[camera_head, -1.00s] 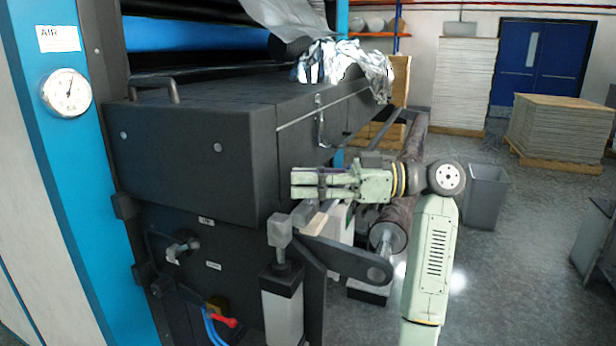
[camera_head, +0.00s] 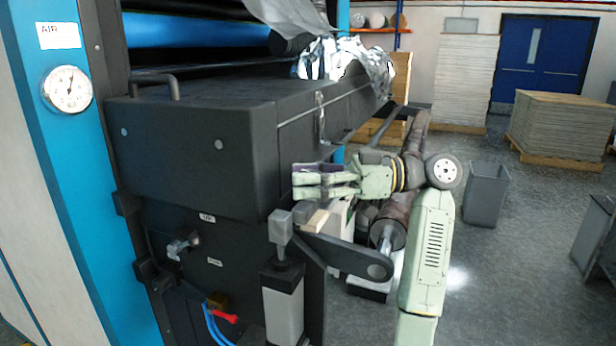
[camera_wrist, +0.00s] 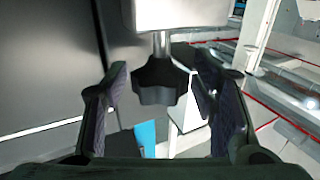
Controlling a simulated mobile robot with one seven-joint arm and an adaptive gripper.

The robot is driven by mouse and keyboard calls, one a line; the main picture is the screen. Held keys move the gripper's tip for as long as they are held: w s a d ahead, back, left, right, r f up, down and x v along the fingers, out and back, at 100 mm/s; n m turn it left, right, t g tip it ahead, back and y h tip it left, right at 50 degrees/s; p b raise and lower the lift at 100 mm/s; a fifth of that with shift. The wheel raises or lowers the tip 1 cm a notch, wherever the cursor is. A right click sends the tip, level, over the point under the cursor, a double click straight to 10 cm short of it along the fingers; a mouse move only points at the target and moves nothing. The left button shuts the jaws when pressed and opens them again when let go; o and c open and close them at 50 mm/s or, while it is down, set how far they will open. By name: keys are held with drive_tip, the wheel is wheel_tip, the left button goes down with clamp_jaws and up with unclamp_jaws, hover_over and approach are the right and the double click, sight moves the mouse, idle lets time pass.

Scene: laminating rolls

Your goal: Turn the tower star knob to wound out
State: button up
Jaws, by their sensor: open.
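The dark star knob (camera_wrist: 160,82) shows in the wrist view, on a short metal stem below a pale grey block (camera_wrist: 178,12). My gripper (camera_wrist: 163,92) is open, with one finger to the left of the knob and one to the right. Gaps show on both sides, and I see no finger touching the knob. In the head view my gripper (camera_head: 298,181) points left beside the dark machine housing, above a grey block on a post (camera_head: 280,226). I cannot pick out the star knob in the head view.
The dark machine housing (camera_head: 190,150) is close to the left of my gripper. A dark bracket arm (camera_head: 345,256) and a roller (camera_head: 390,225) are below and behind it. A grey bin (camera_head: 486,195) stands on the floor at right, with open floor around it.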

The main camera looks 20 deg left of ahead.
drive_tip(key=v, duration=1.2)
idle(0.3)
